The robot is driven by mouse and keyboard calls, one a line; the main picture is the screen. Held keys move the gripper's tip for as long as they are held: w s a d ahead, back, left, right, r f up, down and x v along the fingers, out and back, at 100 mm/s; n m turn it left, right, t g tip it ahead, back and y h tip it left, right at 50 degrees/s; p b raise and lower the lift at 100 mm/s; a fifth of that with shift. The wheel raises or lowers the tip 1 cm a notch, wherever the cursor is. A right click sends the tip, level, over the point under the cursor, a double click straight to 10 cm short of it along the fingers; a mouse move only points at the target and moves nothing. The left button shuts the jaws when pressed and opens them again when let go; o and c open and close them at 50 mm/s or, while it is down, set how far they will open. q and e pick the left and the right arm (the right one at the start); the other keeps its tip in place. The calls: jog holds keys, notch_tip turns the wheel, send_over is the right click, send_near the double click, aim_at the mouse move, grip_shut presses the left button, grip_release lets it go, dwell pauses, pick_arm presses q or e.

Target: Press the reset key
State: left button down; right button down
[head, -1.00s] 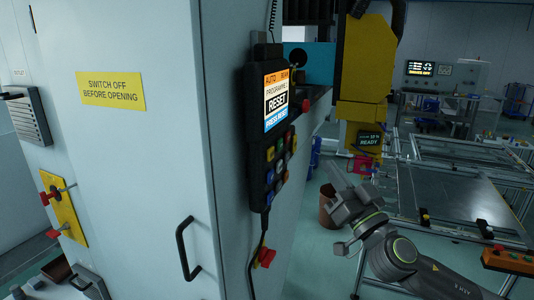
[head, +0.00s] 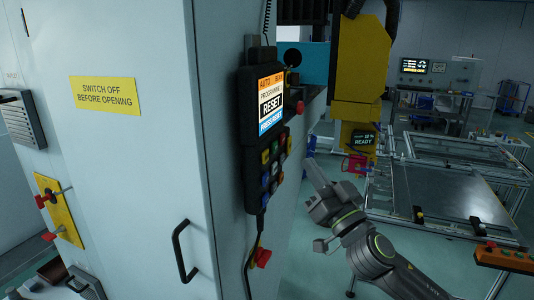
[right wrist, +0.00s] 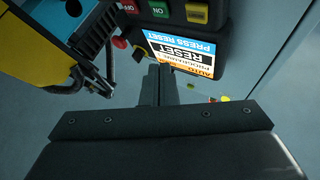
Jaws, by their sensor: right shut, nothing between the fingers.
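A black control pendant (head: 250,140) hangs on the right face of the pale cabinet. Its lit screen (head: 270,105) reads RESET and PRESS RESET. Several coloured keys (head: 273,162) sit below the screen; their lettering is too small to read in the head view. In the right wrist view, the screen (right wrist: 186,50) appears inverted, with a green ON key (right wrist: 160,9) and an orange key (right wrist: 197,13) at the top edge. I cannot tell which key is reset. My right gripper (head: 313,168) is shut and empty, right of the keys and apart from them. Its fingers (right wrist: 158,85) point toward the pendant.
A cable (head: 259,235) hangs below the pendant beside a red knob (head: 263,257). A black door handle (head: 181,250) sticks out from the cabinet. A yellow machine part (head: 358,70) stands behind the pendant. Metal frame tables (head: 440,200) fill the right background.

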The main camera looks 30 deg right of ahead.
aim_at(266, 157)
jog(key=w+a+p, duration=0.3)
jog(key=w+a, duration=0.1)
jog(key=shift+w+p, duration=0.3)
jog(key=shift+p, duration=0.05)
jog(key=shift+w+a+r, duration=0.1)
dwell(2.1)
jog(key=shift+w+a, duration=0.25)
jog(key=shift+w+a+p, duration=0.2)
jog(key=shift+w+p, duration=0.05)
jog(key=shift+p, duration=0.05)
dwell(0.8)
jog(key=shift+s+d+b, duration=0.5)
jog(key=shift+s+b, duration=0.1)
